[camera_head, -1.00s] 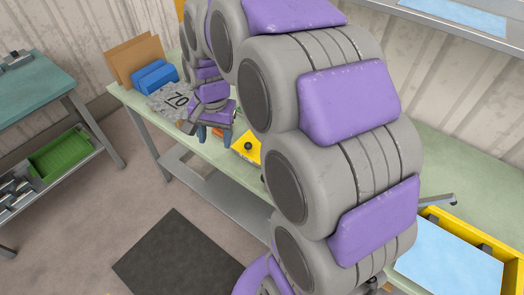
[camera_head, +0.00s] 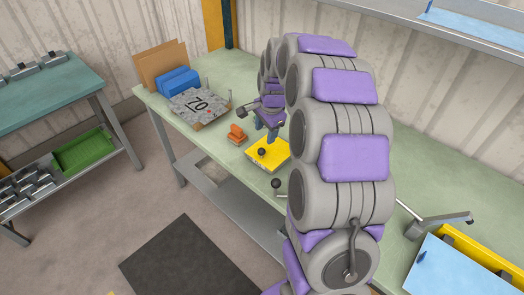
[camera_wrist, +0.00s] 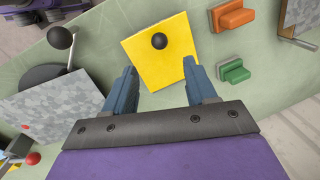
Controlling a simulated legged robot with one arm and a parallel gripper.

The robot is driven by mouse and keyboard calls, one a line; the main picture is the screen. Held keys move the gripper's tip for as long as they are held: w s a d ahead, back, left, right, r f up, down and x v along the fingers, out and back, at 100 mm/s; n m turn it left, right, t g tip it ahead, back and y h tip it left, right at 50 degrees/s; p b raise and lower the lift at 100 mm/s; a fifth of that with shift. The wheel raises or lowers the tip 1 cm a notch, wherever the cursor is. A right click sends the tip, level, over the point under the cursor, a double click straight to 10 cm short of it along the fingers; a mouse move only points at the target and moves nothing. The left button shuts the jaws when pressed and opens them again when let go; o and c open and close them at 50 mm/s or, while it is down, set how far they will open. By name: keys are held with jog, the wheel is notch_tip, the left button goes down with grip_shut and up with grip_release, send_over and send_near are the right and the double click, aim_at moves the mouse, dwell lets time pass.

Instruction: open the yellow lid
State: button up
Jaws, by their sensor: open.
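The yellow lid (camera_head: 267,154) lies flat on the green workbench, with a round black knob (camera_head: 262,152) near its front edge. In the wrist view the yellow lid (camera_wrist: 163,62) is ahead of my gripper (camera_wrist: 160,80), with the black knob (camera_wrist: 159,41) toward its far side. My gripper is open and empty. Its two blue fingers point toward the lid's near side, and the knob lies beyond the fingertips. In the head view my gripper (camera_head: 270,128) is just above and behind the lid, partly hidden by my arm.
An orange handle (camera_wrist: 232,15) and a green handle (camera_wrist: 234,71) are right of the lid. A black ball lever (camera_wrist: 60,38) stands to its left.

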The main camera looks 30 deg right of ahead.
aim_at(262, 149)
jog(key=f, duration=0.3)
jog(key=w+f+b, duration=0.1)
jog(key=f, duration=0.5)
jog(key=shift+w+a+f+b, duration=0.3)
jog(key=shift+w+f+b, duration=0.05)
jog(key=shift+b, duration=0.05)
jog(key=shift+w+d+f, duration=0.1)
jog(key=shift+f, duration=0.2)
jog(key=shift+c, duration=0.2)
grip_shut()
